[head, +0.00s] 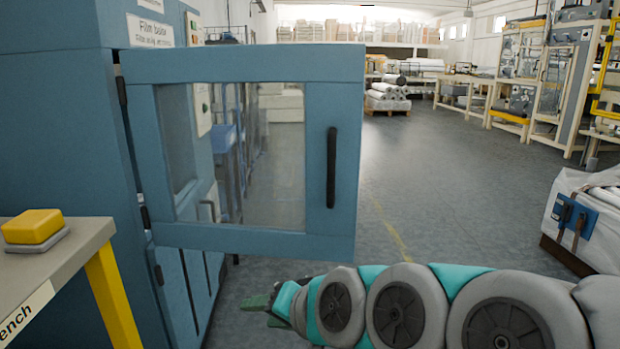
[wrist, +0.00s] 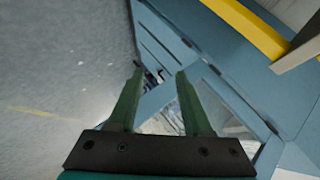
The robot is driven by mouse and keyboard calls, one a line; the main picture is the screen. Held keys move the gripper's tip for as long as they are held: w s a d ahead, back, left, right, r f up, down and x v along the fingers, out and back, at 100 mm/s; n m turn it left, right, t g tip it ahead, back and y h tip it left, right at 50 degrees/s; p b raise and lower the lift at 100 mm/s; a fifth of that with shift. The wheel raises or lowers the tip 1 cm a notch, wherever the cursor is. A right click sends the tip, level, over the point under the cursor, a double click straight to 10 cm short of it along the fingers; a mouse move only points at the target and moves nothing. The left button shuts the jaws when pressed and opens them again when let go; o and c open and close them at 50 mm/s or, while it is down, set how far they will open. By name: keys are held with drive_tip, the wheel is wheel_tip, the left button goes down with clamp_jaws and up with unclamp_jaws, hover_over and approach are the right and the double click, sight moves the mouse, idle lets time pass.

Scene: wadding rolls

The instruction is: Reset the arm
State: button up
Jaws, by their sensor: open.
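My gripper (wrist: 158,78) is open in the wrist view, its two green fingers apart with nothing between them. In the head view my gripper (head: 258,304) shows small at the end of my arm, low in the picture, below the open cabinet door. My arm stretches across the bottom right of the head view. The blue door (head: 335,95) has a window and a black upright handle (head: 331,168). It stands swung out from the blue cabinet (head: 60,130). The door's edge and cabinet side also show beyond the fingers in the wrist view.
A bench (head: 85,238) with a yellow leg stands at the left, with a yellow block (head: 32,226) on it. A wrapped bale (head: 580,215) stands at the right. Shelving and worktables (head: 465,90) are far back. The grey floor (head: 420,170) in the middle is clear.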

drive_tip(key=s+d+f+n+g+h, duration=0.2)
drive_tip(key=s+d+f+g+h, duration=0.25)
drive_tip(key=s+d+f, duration=0.55)
drive_tip(key=s+d+f+g+h, duration=0.3)
drive_tip(key=s+d+f+g, duration=0.1)
drive_tip(key=s+d, duration=0.5)
drive_tip(key=d, duration=0.2)
drive_tip(key=shift+d+f+n+g+p, duration=0.15)
drive_tip(key=shift+d+n+g+p, duration=0.15)
drive_tip(key=shift+d+g+p, duration=0.1)
